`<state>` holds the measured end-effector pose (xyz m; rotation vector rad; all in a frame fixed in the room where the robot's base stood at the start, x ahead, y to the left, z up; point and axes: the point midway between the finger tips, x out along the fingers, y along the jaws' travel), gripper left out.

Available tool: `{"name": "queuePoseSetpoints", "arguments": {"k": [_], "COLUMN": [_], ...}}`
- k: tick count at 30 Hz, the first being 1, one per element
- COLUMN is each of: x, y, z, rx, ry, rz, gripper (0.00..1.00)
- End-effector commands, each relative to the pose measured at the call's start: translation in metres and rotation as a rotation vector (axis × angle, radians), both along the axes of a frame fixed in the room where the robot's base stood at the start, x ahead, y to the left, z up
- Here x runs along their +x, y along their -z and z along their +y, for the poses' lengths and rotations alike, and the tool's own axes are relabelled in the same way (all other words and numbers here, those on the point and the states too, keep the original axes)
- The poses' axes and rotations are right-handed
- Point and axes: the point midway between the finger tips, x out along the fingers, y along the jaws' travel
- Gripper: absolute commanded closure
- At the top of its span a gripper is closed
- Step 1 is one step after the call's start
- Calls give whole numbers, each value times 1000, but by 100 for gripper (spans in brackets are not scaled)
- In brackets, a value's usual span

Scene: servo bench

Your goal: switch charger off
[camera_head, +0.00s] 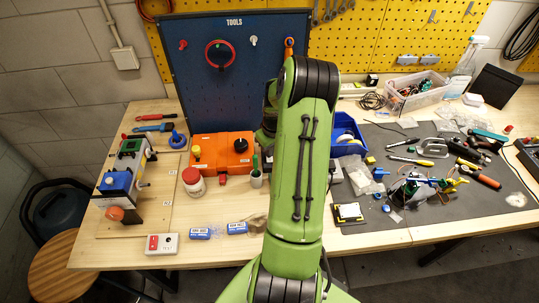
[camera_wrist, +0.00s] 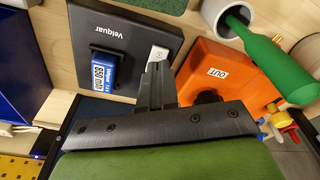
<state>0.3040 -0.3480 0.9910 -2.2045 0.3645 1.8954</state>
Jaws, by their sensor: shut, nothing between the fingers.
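The charger (camera_wrist: 108,30) is a dark grey box marked "Velquar" in the wrist view. A blue battery (camera_wrist: 103,72) labelled 550 mAh sits in its black holder. A small white switch (camera_wrist: 158,54) is near the box's edge. My gripper (camera_wrist: 160,68) is shut and empty, with its tips right beside the switch. I cannot tell whether they touch it, or which way the switch is set. In the head view my green arm hides most of the charger and the gripper.
An orange box (camera_head: 222,153) stands left of my arm, with a cup (camera_head: 256,180) holding a green-handled tool close by. A blue bin (camera_head: 349,148) is to the right.

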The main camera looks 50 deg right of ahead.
Motion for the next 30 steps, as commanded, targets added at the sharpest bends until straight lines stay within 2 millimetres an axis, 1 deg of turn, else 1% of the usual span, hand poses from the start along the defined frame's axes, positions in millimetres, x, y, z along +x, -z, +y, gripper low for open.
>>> {"name": "queuePoseSetpoints", "arguments": {"k": [1, 15, 30], "x": [0, 0, 0], "y": [-9, -51, -50], "z": [0, 0, 0], "rx": [-1, 1, 1], "ry": [0, -1, 0], "rz": [-1, 0, 1], "gripper": [100, 100, 100]}}
